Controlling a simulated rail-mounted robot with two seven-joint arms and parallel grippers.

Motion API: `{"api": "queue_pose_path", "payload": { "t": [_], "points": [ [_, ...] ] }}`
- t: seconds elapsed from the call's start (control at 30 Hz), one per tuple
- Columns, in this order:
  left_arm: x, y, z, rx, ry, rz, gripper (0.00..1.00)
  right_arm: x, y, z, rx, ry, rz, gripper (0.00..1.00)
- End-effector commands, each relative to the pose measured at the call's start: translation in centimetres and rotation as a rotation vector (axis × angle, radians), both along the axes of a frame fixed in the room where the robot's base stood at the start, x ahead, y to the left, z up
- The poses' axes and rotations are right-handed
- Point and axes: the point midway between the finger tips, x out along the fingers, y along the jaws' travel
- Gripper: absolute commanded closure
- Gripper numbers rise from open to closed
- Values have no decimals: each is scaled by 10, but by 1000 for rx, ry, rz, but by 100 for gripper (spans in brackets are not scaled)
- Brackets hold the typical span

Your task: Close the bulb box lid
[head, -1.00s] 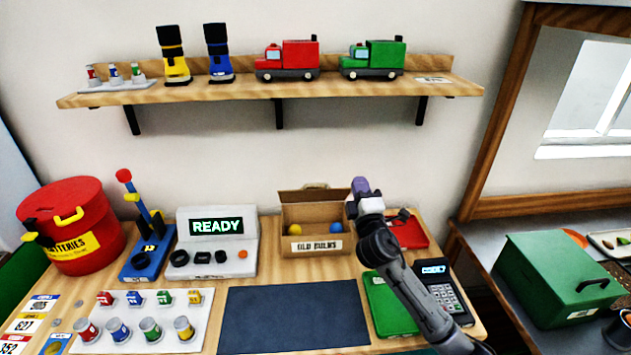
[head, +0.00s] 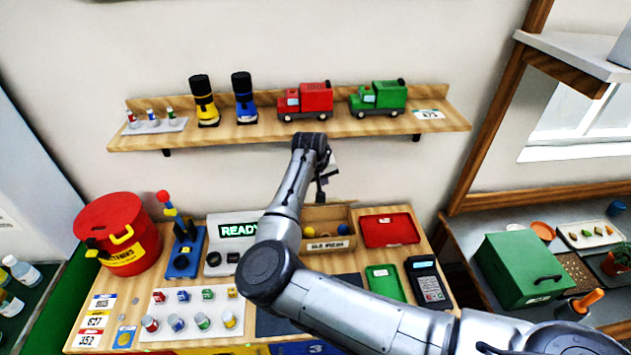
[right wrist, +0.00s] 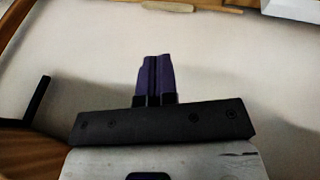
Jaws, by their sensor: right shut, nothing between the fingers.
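The bulb box (head: 329,244) is a brown cardboard box labelled "OLD BULBS" on the table below the shelf. It is open at the top, with a yellow bulb (head: 308,231) and another bulb (head: 343,229) visible inside. The lid behind it is hard to make out, partly covered by my right arm. My right gripper (head: 321,194) hangs above the back of the box, below the shelf edge. In the right wrist view its purple fingers (right wrist: 155,78) are shut with nothing between them, against a pale wall. My left gripper is not in view.
The wooden shelf (head: 290,132) with toy trucks is close above my right wrist. My right arm crosses over the READY console (head: 226,258). A red tray (head: 390,230) lies right of the box, and a green tray (head: 386,284) lies in front of that.

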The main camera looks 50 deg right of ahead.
Motion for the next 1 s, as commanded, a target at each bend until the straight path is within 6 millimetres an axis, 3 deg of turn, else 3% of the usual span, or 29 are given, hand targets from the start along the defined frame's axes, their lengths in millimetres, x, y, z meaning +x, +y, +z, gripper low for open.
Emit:
{"api": "queue_pose_path", "payload": {
  "t": [0.1,0.23,0.7,1.0],
  "points": [
    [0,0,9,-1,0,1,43,14,19,11,54,-7,26,100],
    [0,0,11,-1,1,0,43,18,23,6,71,-5,34,100],
    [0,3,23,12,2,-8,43,21,-1,-59,71,-6,35,100],
    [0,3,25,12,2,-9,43,23,-8,-79,69,-7,35,100]
  ]
}}
